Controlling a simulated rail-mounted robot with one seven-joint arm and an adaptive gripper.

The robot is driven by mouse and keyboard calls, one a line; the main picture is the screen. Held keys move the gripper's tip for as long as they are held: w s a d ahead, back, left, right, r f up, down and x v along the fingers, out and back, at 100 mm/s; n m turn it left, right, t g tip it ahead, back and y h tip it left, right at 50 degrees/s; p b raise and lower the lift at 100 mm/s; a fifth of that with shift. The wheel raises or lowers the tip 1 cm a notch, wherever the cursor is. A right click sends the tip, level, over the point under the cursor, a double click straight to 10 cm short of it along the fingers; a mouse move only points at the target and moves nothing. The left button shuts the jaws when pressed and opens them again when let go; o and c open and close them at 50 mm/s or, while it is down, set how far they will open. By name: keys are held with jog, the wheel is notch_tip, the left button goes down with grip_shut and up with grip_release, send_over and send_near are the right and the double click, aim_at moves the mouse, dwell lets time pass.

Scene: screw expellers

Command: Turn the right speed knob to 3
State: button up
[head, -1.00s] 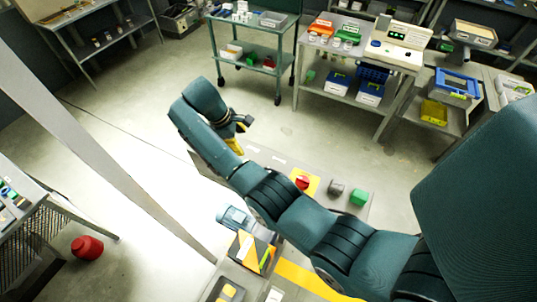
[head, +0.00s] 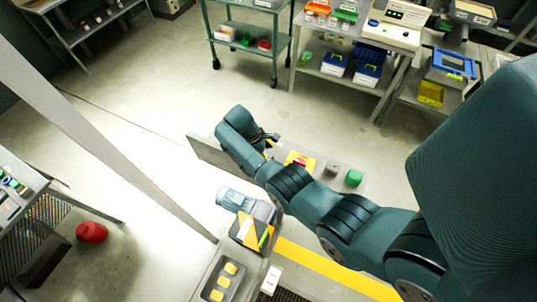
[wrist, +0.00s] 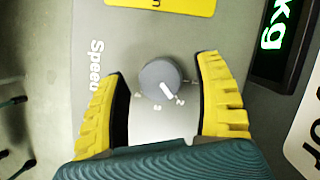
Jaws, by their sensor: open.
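A round grey speed knob (wrist: 160,82) with a white pointer sits on a grey panel (wrist: 150,30) in the wrist view. The pointer aims to the lower right, close to a small mark that looks like 2. The sideways word "Speed" (wrist: 97,65) is printed to its left. My gripper (wrist: 163,68) is open, with one yellow finger on each side of the knob and a gap on both sides. In the head view my gripper (head: 271,142) is small and partly hidden by my arm, and this knob cannot be made out.
A green "kg" display (wrist: 277,25) is to the right of the fingers. In the head view, a red button on yellow (head: 300,161), a grey knob or switch (head: 333,168) and a green button (head: 354,178) sit near my arm. A motor (head: 240,203) stands below.

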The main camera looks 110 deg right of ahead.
jog(key=shift+f, duration=0.2)
jog(key=c, duration=1.2)
jog(key=shift+f+m+b, duration=0.1)
jog(key=shift+m+b, duration=0.2)
jog(key=m+t+y+b, duration=0.1)
jog(key=m+b, duration=0.1)
jog(key=m, duration=0.1)
jog(key=shift+f+m, duration=0.1)
jog(key=shift+m, duration=0.2)
jog(key=m+b, duration=0.1)
jog(key=m, duration=0.1)
jog(key=m+t+y, duration=0.1)
jog(key=m, duration=0.1)
jog(key=shift+m+t+b, duration=0.3)
jog(key=shift+b, duration=0.05)
jog(key=shift+a, duration=0.1)
jog(key=o, duration=1.2)
jog(key=shift+r, duration=0.2)
